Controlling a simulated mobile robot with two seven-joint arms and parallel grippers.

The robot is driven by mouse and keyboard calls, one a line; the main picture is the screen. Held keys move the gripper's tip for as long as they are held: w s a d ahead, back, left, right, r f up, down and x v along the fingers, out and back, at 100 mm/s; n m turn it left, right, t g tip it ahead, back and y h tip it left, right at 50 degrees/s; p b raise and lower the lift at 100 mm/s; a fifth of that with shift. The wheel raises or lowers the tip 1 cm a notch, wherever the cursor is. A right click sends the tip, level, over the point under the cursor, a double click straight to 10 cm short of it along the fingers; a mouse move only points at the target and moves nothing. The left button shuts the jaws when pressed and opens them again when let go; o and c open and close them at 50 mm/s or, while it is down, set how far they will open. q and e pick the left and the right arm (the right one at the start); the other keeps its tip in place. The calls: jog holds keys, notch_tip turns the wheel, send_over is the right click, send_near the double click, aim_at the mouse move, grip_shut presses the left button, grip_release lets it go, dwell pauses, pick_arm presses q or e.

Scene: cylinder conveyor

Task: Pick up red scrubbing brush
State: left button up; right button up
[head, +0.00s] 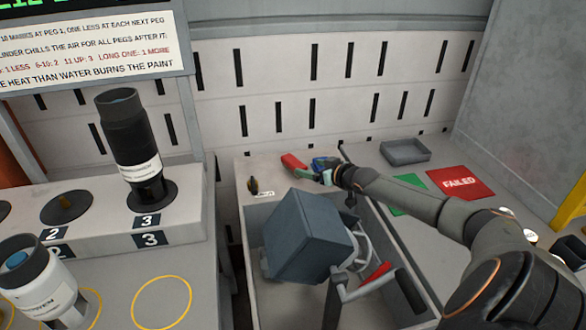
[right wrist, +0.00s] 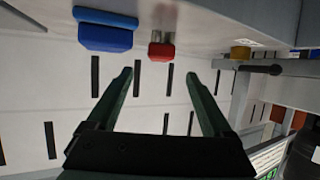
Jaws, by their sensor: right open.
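A red object (head: 293,162), which appears to be the red scrubbing brush, lies on the grey ledge behind the bin. In the right wrist view, the red end (right wrist: 161,51) shows beyond the fingertips, roughly in line with the gap between them; a paler part extends behind it. My right gripper (head: 323,176) is just right of the red object, partly hidden by my wrist. Its two dark green fingers (right wrist: 159,75) are spread with nothing between them. A blue object (head: 322,163) lies beside the red one and also shows in the right wrist view (right wrist: 105,33). My left gripper is not in view.
A small yellow-and-black item (head: 253,186) sits left on the ledge. A grey tray (head: 405,152) and a red FAILED mat (head: 460,183) are right.

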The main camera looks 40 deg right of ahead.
aim_at(296, 163)
jog(key=shift+w+f+b, duration=0.3)
jog(key=shift+w, duration=0.2)
jog(key=shift+b+x, duration=0.6)
jog(key=shift+x, duration=0.2)
jog(key=shift+b+x, duration=1.1)
jog(key=shift+x, duration=0.2)
jog(key=shift+w+d+f+b, duration=0.1)
jog(key=shift+w+b, duration=0.25)
jog(key=shift+b, duration=0.05)
jog(key=b+x, duration=0.2)
jog(key=x, duration=0.1)
jog(key=shift+b, duration=0.35)
jog(key=shift+w+b, duration=0.4)
jog(key=shift+w, duration=0.1)
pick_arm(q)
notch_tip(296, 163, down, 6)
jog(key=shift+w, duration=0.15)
pick_arm(e)
jog(key=shift+c, duration=0.3)
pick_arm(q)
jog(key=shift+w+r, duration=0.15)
pick_arm(e)
grip_shut()
